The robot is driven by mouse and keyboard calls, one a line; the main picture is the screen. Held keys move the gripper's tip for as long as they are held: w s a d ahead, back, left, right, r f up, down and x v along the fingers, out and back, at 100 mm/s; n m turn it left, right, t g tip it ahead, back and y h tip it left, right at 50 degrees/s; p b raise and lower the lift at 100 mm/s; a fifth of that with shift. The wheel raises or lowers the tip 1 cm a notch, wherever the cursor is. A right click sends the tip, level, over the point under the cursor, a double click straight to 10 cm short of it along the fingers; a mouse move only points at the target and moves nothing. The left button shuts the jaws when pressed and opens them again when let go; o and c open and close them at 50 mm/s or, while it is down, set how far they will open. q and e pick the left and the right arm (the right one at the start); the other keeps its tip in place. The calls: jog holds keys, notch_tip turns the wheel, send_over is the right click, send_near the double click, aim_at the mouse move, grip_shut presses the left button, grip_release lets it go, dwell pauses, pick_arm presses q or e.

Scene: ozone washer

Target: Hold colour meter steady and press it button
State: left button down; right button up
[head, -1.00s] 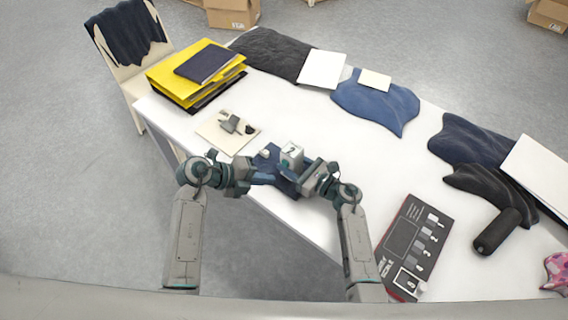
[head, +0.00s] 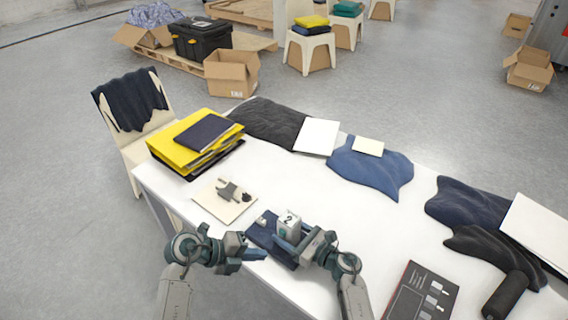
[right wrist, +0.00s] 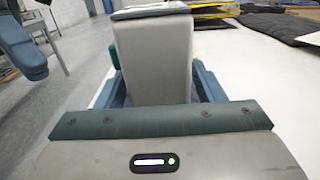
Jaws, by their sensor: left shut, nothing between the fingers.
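The colour meter (head: 288,227) is a small pale grey box with a dark "2" on its top. It stands upright on a dark blue cloth (head: 262,233) near the table's front edge. My right gripper (head: 298,245) has its fingers on both sides of the meter and looks shut on it. In the right wrist view the meter's grey body (right wrist: 157,60) fills the space between the blue fingers. My left gripper (head: 262,254) is shut and empty, just left of and in front of the meter, apart from it. It also shows in the right wrist view (right wrist: 25,45). The button cannot be made out.
A beige board (head: 222,203) with a small grey device lies left of the cloth. Yellow folders (head: 185,145) are stacked at the far left. A dark printed board (head: 420,295) lies at front right. Folded clothes (head: 370,168) line the back edge. The table's middle is clear.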

jog(key=shift+o, duration=0.6)
